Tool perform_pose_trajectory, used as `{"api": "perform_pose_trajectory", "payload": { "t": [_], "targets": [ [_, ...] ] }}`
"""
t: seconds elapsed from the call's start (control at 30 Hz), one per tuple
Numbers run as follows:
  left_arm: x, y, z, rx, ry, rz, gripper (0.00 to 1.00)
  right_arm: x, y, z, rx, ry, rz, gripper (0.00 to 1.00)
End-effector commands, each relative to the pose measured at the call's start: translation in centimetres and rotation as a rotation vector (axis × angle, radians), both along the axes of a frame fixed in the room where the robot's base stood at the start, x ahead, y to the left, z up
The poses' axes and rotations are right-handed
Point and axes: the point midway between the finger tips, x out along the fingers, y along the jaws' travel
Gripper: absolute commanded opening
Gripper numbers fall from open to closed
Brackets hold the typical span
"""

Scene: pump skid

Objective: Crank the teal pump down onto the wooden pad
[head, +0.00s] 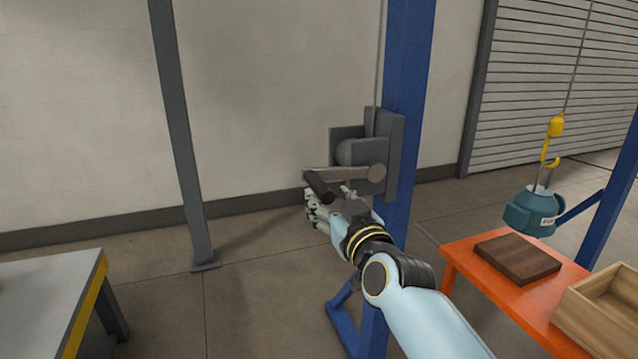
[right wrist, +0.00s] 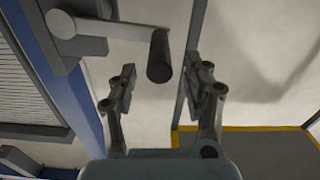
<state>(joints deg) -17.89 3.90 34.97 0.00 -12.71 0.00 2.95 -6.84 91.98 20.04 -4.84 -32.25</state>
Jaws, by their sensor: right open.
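The teal pump (head: 531,212) hangs from a yellow hook (head: 554,140) on a cable, above and behind the orange table. The wooden pad (head: 517,258) lies flat on that table. A grey winch (head: 362,155) is fixed to the blue post, with a crank arm (head: 340,173) ending in a black handle (head: 319,186). My right gripper (head: 328,203) is just below the handle. In the right wrist view the open fingers (right wrist: 164,92) stand either side of the handle's end (right wrist: 160,58), with no contact visible. My left gripper is not in view.
An orange table (head: 490,289) at the right also carries an open wooden crate (head: 600,312). The blue post (head: 408,65) stands right behind the winch. A grey table (head: 45,290) is at the lower left.

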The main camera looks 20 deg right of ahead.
Motion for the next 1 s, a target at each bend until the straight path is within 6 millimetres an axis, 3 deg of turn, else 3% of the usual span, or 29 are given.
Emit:
{"api": "perform_pose_trajectory", "payload": {
  "t": [0.1,0.3,0.67,1.0],
  "targets": [
    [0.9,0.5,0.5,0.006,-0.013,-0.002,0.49,2.4,0.1,0.2,0.000,0.000,0.001,0.49],
    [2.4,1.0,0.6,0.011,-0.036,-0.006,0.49,4.7,0.2,-0.1,-0.001,0.001,0.001,0.49],
    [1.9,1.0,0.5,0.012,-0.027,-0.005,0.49,5.1,0.2,-0.1,0.000,0.001,0.000,0.48],
    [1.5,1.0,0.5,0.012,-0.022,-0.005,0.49,5.1,0.2,-0.1,0.000,0.001,0.000,0.04]
  ]
}}
